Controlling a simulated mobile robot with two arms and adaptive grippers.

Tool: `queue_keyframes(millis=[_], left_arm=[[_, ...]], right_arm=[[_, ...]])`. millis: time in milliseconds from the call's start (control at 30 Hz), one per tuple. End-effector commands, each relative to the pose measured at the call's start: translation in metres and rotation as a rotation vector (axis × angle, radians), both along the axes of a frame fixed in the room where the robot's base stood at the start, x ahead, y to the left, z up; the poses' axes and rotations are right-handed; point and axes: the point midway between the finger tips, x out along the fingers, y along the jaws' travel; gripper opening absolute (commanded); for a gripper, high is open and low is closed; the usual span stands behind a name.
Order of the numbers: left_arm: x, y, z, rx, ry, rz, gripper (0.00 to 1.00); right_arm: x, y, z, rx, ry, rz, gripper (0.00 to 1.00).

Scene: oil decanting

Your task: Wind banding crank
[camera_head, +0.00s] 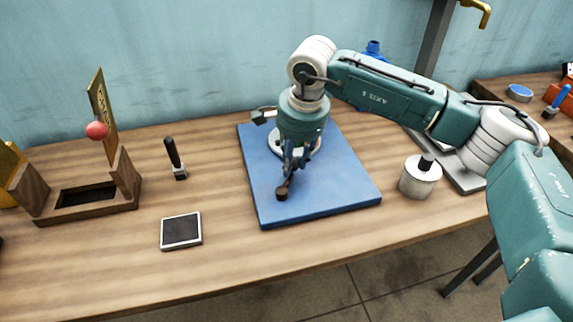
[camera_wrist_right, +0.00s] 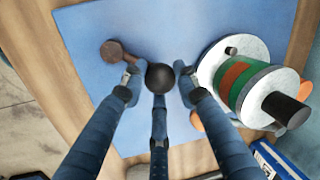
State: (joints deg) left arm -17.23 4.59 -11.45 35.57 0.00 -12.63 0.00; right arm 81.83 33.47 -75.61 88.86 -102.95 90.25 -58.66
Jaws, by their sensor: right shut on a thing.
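My right gripper (camera_head: 289,165) reaches down over the blue mat (camera_head: 345,190). In the right wrist view its fingers (camera_wrist_right: 158,80) are closed around a dark round knob (camera_wrist_right: 160,76), likely the crank's handle. A short brown piece with a round end (camera_wrist_right: 111,51) lies beside the left finger; it also shows below the gripper in the head view (camera_head: 282,192). A white-flanged wheel with green and orange bands (camera_wrist_right: 240,85) is right of the fingers. In the head view my gripper hides most of this device. My left gripper is not in view.
A white cylinder with a black knob (camera_head: 420,178) stands right of the mat. A black-handled brush (camera_head: 175,158), a dark framed pad (camera_head: 181,231) and a wooden box (camera_head: 90,208) are on the left. A blue bottle (camera_head: 374,48) stands behind. The front-centre wood is clear.

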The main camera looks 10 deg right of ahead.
Motion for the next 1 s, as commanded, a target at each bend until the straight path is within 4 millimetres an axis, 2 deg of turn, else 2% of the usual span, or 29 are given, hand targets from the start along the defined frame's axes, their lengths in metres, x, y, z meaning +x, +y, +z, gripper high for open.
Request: queue_keyframes(millis=[567,600,700,1000], left_arm=[[-0.0012,-0.0001,-0.0034,0.000,0.002,0.000,0.40],[-0.0011,-0.0001,-0.0034,0.000,0.002,0.000,0.40],[-0.0006,-0.0001,-0.0034,0.000,0.001,0.000,0.40],[0.0016,0.0008,-0.0034,0.000,-0.002,0.001,0.40]], right_arm=[[0.0002,0.0004,0.0010,0.005,-0.001,0.034,0.00],[0.0002,0.0004,0.0010,0.005,-0.001,0.034,0.32],[0.0001,0.0002,0.0007,0.004,0.000,0.033,0.49],[0.0001,-0.0012,0.0017,0.001,-0.001,0.031,0.49]])
